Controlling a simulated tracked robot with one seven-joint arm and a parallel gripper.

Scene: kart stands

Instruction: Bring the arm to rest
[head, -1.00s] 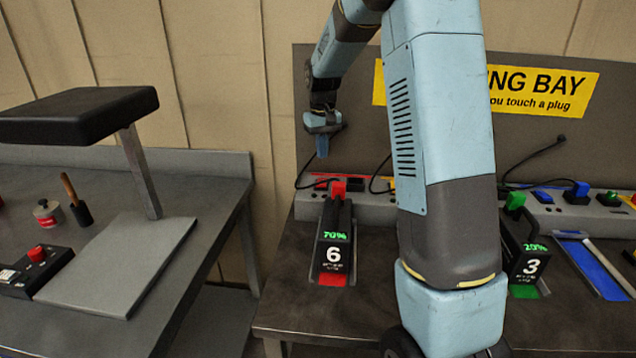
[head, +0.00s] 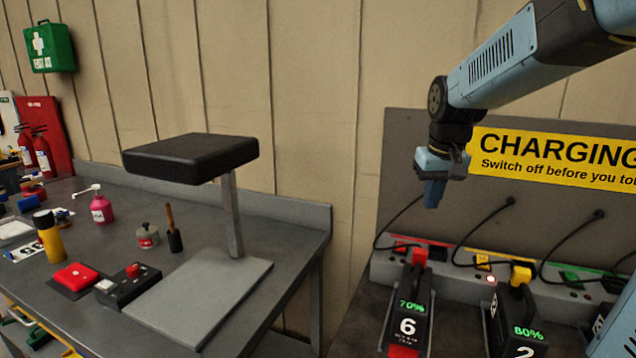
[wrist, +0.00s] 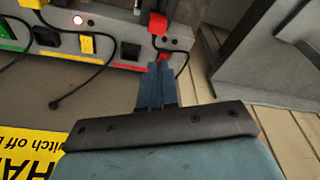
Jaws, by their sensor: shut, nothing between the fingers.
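My gripper (head: 433,193) hangs fingers down in front of the charging bay's back board, above the power strip and clear of everything. Its fingers are shut with nothing between them. In the wrist view my gripper (wrist: 161,72) shows its two blue fingers together, pointing toward the red plug (wrist: 157,24). The battery marked 6 (head: 408,327) stands below it on the charging bench, with a red plug (head: 420,256) at its top and a 70% display.
A power strip (head: 385,266) with sockets and cables runs along the bench. The battery marked 2 (head: 526,349) stands to the right with a yellow plug (head: 521,274). A workbench (head: 290,240) with a padded black stand (head: 190,157) is at the left. A gap separates the benches.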

